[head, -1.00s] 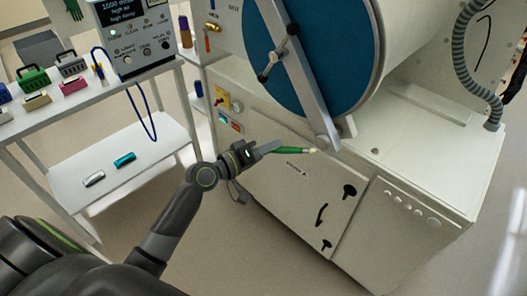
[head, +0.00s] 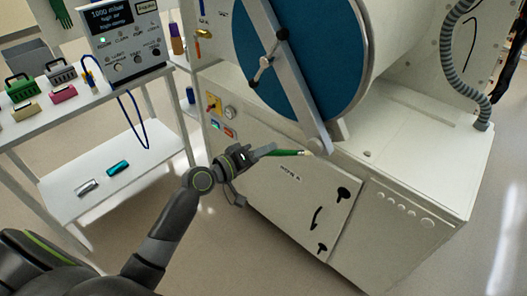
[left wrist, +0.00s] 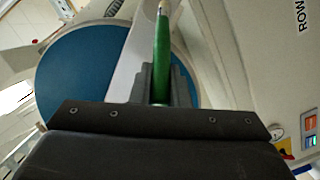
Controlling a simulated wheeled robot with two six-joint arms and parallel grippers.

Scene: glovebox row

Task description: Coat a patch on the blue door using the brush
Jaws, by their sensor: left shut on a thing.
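The blue door (head: 299,62) is a large round disc on the front of the white glovebox, crossed by a grey diagonal bar (head: 290,85). It also shows in the left wrist view (left wrist: 80,65). My left gripper (head: 262,152) is shut on the green brush (head: 285,152), below the door's lower edge. The brush points right in the head view, its pale tip (head: 304,153) near the bar's lower end. In the left wrist view the green brush handle (left wrist: 162,60) stands between the fingers, its tip near the top edge. My right gripper is not in view.
A white cabinet (head: 290,200) with black handles stands under the glovebox. At left a white shelf cart (head: 110,185) holds a display unit (head: 122,35), several coloured blocks, and silver and teal cylinders. A ribbed grey hose (head: 456,60) hangs at right.

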